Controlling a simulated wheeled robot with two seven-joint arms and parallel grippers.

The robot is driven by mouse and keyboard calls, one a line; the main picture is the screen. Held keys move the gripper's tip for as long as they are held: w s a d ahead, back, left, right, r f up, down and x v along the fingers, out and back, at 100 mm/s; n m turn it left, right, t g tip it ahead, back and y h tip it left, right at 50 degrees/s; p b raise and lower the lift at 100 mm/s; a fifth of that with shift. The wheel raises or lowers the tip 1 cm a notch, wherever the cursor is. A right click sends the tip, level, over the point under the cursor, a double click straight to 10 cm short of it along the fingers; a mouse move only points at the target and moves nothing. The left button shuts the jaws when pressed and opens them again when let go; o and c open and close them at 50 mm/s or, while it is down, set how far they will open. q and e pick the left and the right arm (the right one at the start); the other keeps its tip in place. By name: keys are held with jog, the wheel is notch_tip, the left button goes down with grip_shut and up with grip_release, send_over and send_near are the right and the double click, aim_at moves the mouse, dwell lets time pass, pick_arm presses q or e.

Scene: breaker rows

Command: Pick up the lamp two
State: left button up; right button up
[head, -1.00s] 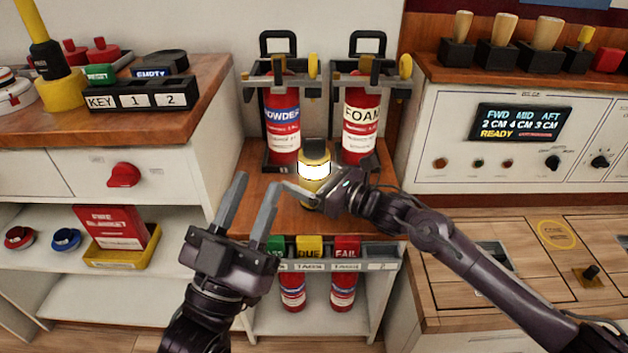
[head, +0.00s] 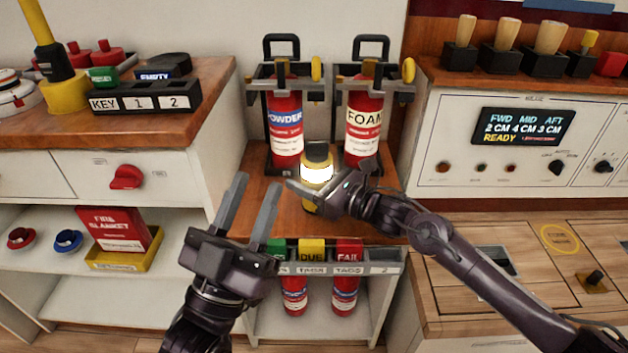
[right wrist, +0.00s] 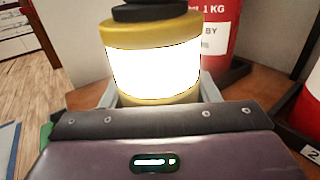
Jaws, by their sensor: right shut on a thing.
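The lamp (head: 317,171) has a yellow body, a dark cap and a bright glowing white band. It stands upright at the wooden shelf between the cabinets, in front of the two extinguishers. It fills the middle of the right wrist view (right wrist: 155,65). My right gripper (head: 308,190) comes in from the right and is shut on the lamp's lower yellow part, with a finger on each side. Whether the lamp's base touches the shelf is hard to tell. My left gripper (head: 254,203) is open and empty, left of the lamp and nearer the camera. No number on the lamp is readable.
A powder extinguisher (head: 285,125) and a foam extinguisher (head: 362,128) stand in brackets close behind the lamp. A tag rack (head: 345,268) runs along the shelf front. A left cabinet (head: 150,140) and a right control console (head: 440,145) flank the shelf.

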jog(key=shift+r, duration=0.25)
